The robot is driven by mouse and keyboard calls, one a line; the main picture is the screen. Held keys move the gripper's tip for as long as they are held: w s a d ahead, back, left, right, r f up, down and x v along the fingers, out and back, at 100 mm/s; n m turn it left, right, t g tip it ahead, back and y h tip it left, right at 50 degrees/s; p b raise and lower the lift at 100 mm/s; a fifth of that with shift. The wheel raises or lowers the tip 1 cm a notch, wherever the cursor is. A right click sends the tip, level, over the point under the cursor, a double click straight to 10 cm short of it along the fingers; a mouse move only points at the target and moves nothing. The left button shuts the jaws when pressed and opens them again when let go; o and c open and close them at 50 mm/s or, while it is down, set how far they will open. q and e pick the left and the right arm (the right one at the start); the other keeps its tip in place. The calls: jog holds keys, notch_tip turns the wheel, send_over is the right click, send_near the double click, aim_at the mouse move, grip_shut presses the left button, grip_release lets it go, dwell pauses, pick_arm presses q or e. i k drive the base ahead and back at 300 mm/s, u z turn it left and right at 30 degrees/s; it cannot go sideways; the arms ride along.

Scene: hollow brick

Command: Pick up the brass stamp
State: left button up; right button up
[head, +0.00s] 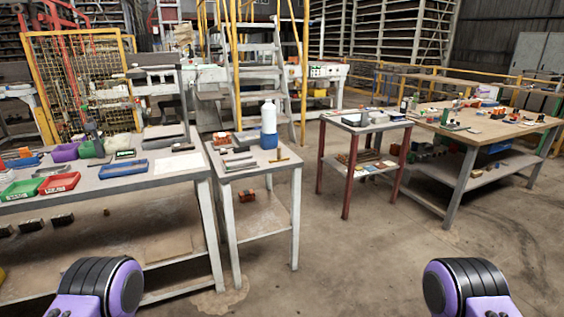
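A small brass-coloured, T-shaped object (280,157), which looks like the brass stamp, is on the small grey table (262,175), near its right edge. It is small in the head view, and its fine shape cannot be made out. A white and blue bottle (268,126) stands behind it, and flat grey pieces (238,161) lie to its left. Neither of my grippers is in view. Only rounded purple and black parts of my arms show at the bottom left and bottom right, well short of the table.
A long workbench (150,183) with coloured bins adjoins the small table on the left. A red-legged table (347,185) and a wooden-topped bench (500,135) stand to the right. The concrete floor (340,260) in front is clear.

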aim_at(280, 159)
jog(key=z, duration=0.55)
jog(key=i, duration=0.85)
jog(key=z, duration=0.7)
jog(key=i, duration=1)
jog(key=u, duration=0.45)
jog(key=i, duration=0.8)
jog(key=u, duration=0.6)
